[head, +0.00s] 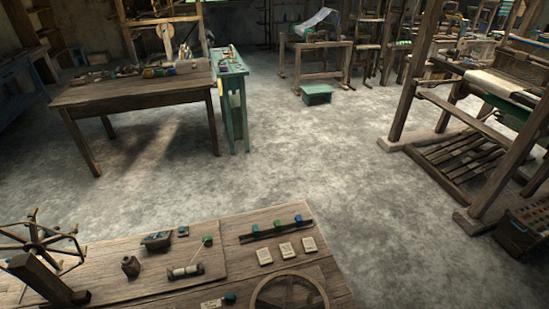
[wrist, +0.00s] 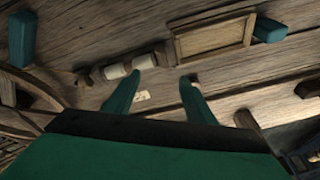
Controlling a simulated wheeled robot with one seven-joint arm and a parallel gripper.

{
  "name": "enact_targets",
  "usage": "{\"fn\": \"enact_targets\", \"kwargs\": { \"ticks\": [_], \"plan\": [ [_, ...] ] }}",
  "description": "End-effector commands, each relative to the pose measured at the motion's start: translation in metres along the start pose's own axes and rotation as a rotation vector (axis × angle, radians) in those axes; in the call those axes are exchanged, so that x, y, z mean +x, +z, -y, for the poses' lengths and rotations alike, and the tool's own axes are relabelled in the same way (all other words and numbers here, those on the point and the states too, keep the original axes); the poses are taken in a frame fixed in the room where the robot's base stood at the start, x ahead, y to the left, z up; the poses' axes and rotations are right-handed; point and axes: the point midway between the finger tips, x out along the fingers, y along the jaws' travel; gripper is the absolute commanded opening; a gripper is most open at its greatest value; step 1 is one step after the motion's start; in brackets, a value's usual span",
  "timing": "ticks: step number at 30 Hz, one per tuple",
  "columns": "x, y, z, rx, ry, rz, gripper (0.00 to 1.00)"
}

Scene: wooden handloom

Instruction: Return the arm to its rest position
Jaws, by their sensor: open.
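My gripper (wrist: 157,92) shows in the wrist view as two dark green fingers, spread apart with nothing between them. It is over a wooden surface (wrist: 230,103). A pale roll on a wooden holder (wrist: 116,70) lies beyond the left fingertip. A small pale tag (wrist: 142,97) shows on the wood between the fingers. My arm and gripper do not show in the head view, so I cannot tell the arm's full pose.
The near workbench (head: 200,232) holds a spoked wheel (head: 40,243), pale cards (head: 286,250) and a spool holder (head: 185,271). A far table (head: 135,93) stands left, a wooden loom (head: 480,110) right. Open concrete floor (head: 310,150) lies between.

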Motion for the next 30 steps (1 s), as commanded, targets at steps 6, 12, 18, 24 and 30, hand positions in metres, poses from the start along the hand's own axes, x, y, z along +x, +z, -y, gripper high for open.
{"fn": "enact_targets", "kwargs": {
  "ticks": [6,12,18,24,30],
  "plan": [
    [-0.009,0.075,-0.013,0.024,0.007,-0.102,0.50],
    [-0.027,0.129,-0.050,0.039,0.029,-0.210,0.50],
    [-0.057,0.164,-0.105,0.031,0.058,-0.340,0.50],
    [-0.098,0.175,-0.168,0.004,0.077,-0.494,0.50],
    [-0.152,0.161,-0.227,-0.049,0.071,-0.674,0.50]
  ]
}}
